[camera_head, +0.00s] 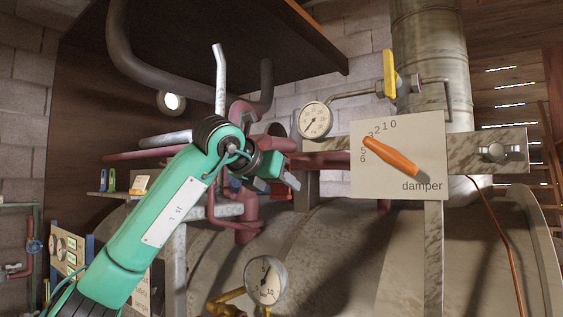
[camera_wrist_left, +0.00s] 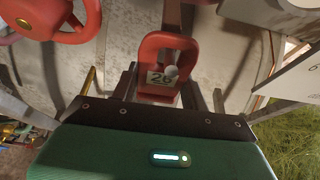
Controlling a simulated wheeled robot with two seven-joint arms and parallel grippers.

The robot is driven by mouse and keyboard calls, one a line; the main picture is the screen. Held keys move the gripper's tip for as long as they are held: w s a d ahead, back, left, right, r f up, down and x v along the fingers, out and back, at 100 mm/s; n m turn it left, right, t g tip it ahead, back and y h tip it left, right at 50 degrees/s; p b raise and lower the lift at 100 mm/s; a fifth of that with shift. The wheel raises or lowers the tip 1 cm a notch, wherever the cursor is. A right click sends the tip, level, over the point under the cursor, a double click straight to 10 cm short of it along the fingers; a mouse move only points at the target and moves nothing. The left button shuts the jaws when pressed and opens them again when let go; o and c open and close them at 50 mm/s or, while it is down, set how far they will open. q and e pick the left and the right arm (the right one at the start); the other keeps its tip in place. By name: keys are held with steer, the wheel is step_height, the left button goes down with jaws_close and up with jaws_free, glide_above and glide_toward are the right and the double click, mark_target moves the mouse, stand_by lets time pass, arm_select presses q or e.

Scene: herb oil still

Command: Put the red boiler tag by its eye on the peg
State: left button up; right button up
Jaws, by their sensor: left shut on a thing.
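My left gripper (camera_head: 287,181) is in the middle of the head view, in front of red pipework. In the left wrist view, the left gripper (camera_wrist_left: 158,97) is shut on the red boiler tag (camera_wrist_left: 146,57). The tag is a red frame with an open eye at its upper end and a white label reading 26. A small grey rounded end shows at the lower part of the eye, beside the label. I cannot tell whether it is the peg or whether it passes through the eye. In the head view the tag is small and mostly hidden by the gripper.
A damper plate (camera_head: 384,180) with an orange lever stands right of the gripper. A round metal knob (camera_head: 495,152) sits on the beam further right. Gauges (camera_head: 315,120) and (camera_head: 265,281) stand nearby. A red rounded part (camera_wrist_left: 75,33) is at the wrist view's upper left.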

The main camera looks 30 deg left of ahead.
arm_select(q)
steer(key=o, duration=1)
steer(key=shift+c, duration=0.2)
steer(key=shift+s, duration=0.1)
steer(key=b+v, duration=0.5)
steer(key=v, duration=0.8)
steer(key=shift+s, duration=0.35)
steer(key=shift+r, duration=0.15)
